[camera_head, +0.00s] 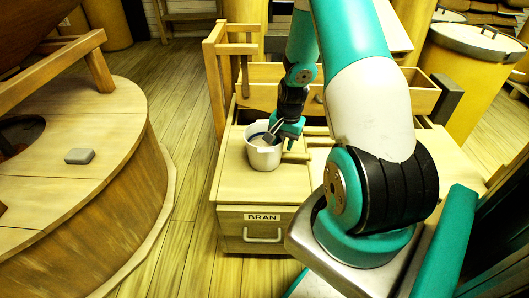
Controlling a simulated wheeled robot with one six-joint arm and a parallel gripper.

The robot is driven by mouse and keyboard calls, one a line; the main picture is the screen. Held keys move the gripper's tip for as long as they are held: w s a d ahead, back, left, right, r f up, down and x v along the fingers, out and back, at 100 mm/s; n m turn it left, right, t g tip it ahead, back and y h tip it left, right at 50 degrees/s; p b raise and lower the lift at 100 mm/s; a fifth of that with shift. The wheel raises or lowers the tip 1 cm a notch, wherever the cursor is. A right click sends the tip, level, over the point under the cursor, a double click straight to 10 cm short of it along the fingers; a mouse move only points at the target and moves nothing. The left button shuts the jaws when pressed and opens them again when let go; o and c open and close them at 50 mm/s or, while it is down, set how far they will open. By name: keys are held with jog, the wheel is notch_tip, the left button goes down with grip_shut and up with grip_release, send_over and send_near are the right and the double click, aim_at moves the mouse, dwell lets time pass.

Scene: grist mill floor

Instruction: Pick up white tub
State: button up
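The white tub (264,156) stands upright on the wooden top of the cabinet marked BRAN (262,217). It is round and open at the top, with a dark blue patch showing inside its rim. My gripper (271,136) is at the right side of the tub's rim, angled down and to the left. One finger appears over the tub's opening. The fingers are small and partly overlap in this view, so I cannot tell whether they touch or hold the tub.
A wooden drawer box (408,95) is behind the gripper, and a wooden frame (213,85) rises at the left. A round wooden millstone casing (95,190) fills the left, with a small grey block (79,156) on it. A yellow bin (466,75) stands at the right. Plank floor (188,150) is clear between casing and cabinet.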

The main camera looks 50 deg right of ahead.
jog(key=shift+f, duration=0.15)
jog(key=shift+c, duration=0.5)
grip_shut()
notch_tip(320, 180, up, 20)
jog(key=p, duration=0.5)
jog(key=shift+p, duration=0.3)
